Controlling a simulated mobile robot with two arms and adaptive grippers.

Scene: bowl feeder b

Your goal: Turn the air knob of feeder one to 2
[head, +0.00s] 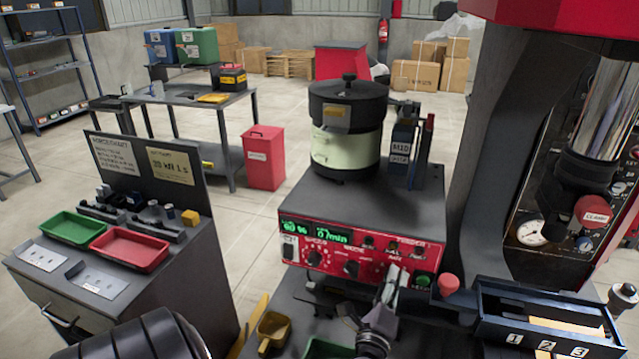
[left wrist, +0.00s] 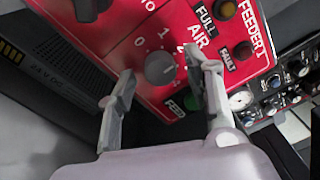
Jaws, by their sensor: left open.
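The grey air knob (left wrist: 160,68) sits on the red front panel of feeder one (left wrist: 125,35), with the marks 0, 1 and 2 around it and the word AIR beside it. I cannot tell which mark its pointer faces. My left gripper (left wrist: 165,70) is open, with one finger on either side of the knob. Gaps show between fingers and knob in the left wrist view; whether the tips touch the panel is unclear. In the head view my left gripper (head: 393,283) is at the right part of the panel (head: 335,258) and hides the knob. My right gripper is not in view.
A green button (left wrist: 190,102) is close to the right finger. A red mushroom button (head: 448,285) is right of the gripper. The bowl feeder (head: 345,130) stands on top of the controller. A black numbered bin (head: 545,315) is at the lower right.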

